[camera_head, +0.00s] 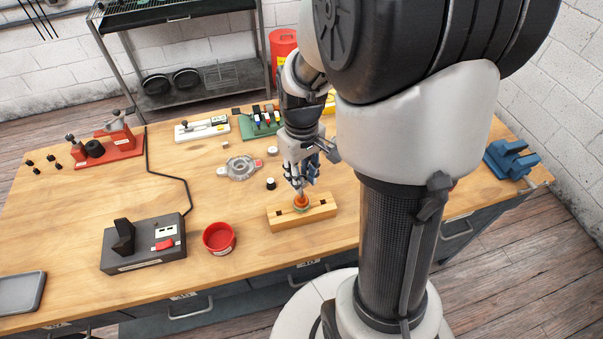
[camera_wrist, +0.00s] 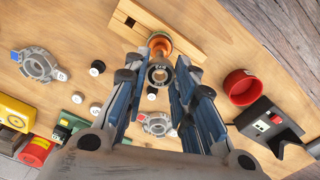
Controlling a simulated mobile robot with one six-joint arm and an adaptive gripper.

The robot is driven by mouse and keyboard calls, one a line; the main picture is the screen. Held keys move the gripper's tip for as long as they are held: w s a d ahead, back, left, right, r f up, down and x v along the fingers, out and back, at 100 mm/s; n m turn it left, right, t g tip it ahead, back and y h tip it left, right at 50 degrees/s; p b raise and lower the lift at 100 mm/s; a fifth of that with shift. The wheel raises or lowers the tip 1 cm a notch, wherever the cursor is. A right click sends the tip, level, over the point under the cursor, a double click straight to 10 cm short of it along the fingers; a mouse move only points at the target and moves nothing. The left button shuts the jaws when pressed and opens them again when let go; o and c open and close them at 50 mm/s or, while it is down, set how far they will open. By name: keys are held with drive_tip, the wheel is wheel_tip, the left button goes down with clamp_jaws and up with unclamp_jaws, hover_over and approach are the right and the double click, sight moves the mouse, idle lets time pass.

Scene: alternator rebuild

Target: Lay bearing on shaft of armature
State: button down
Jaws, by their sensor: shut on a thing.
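The bearing (camera_wrist: 159,74), a small pale ring with a dark centre, sits between the fingertips in the wrist view. My gripper (camera_head: 299,187) points down and is shut on the bearing, just over the armature; it also shows in the wrist view (camera_wrist: 160,68). The armature (camera_head: 301,203) has an orange-copper body that stands in a wooden block (camera_head: 283,218); in the wrist view the armature (camera_wrist: 160,41) is just beyond the bearing. The fingers hide most of the shaft. I cannot tell whether the bearing is around the shaft or only above it.
A red bowl (camera_head: 219,238) and a dark grey switch box (camera_head: 144,245) stand left of the block. A grey metal housing (camera_head: 240,168) and a small dark cap (camera_head: 270,184) lie behind it. A blue vise (camera_head: 511,160) is at the right end. Bare wood lies left of centre.

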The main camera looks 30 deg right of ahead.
drive_tip(key=shift+f, duration=0.2)
drive_tip(key=shift+f+b, duration=0.95)
drive_tip(key=shift+f, duration=0.2)
drive_tip(key=shift+f, duration=0.15)
idle(0.7)
drive_tip(key=c, duration=1.2)
unclamp_jaws()
drive_tip(key=shift+c, duration=0.2)
drive_tip(key=shift+r+p, duration=3.4)
drive_tip(key=shift+r, duration=0.65)
